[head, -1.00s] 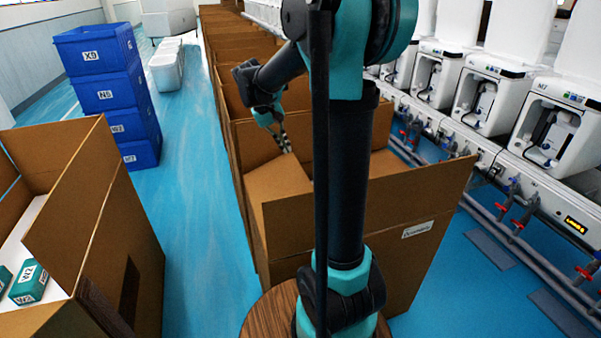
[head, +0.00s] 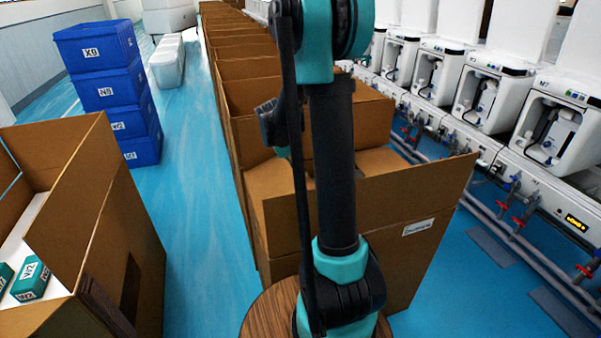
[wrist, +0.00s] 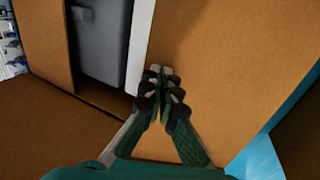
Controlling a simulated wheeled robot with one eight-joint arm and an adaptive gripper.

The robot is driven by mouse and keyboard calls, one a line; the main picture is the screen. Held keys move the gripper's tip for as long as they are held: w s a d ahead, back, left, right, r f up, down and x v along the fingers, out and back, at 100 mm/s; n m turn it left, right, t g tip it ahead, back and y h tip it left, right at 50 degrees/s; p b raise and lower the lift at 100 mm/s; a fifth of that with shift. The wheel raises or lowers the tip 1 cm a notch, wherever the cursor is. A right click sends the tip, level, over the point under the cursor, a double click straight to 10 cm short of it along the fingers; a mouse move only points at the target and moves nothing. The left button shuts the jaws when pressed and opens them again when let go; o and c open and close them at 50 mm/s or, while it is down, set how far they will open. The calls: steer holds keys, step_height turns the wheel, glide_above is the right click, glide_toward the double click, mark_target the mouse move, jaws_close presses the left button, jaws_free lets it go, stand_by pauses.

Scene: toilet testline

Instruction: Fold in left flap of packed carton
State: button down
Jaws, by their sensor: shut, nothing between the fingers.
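The packed carton (head: 385,245) stands in front of me, partly behind my arm. In the head view its left flap (head: 272,180) is a light brown panel tilted inward over the opening. In the wrist view the flap (wrist: 235,70) is the broad panel at right, with blue floor beyond its outer side. My gripper (wrist: 160,75) is shut and empty, its fingertips over the flap's inner edge; I cannot tell whether they touch it. A grey item (wrist: 103,45) shows in the carton beside a white strip.
A row of open cartons (head: 250,68) runs back behind this one. An open carton (head: 95,210) with green boxes (head: 30,278) stands at left, and stacked blue crates (head: 110,90) beyond it. White toilet units (head: 480,90) line the right. Blue floor between is clear.

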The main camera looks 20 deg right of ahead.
steer(key=shift+d+f, duration=0.1)
steer(key=shift+f, duration=0.05)
steer(key=shift+d+f, duration=0.15)
steer(key=shift+f, duration=0.05)
steer(key=f+y, duration=0.1)
steer(key=f, duration=0.1)
steer(key=d+f+y, duration=0.1)
steer(key=f, duration=0.1)
steer(key=d+f+y, duration=0.1)
steer(key=f+y, duration=0.1)
steer(key=shift+d+f, duration=0.25)
steer(key=shift+f, duration=0.05)
steer(key=shift+f+y, duration=0.4)
steer(key=shift+f, duration=0.05)
step_height(320, 180, up, 14)
steer(key=shift+d, duration=0.1)
stand_by(0.3)
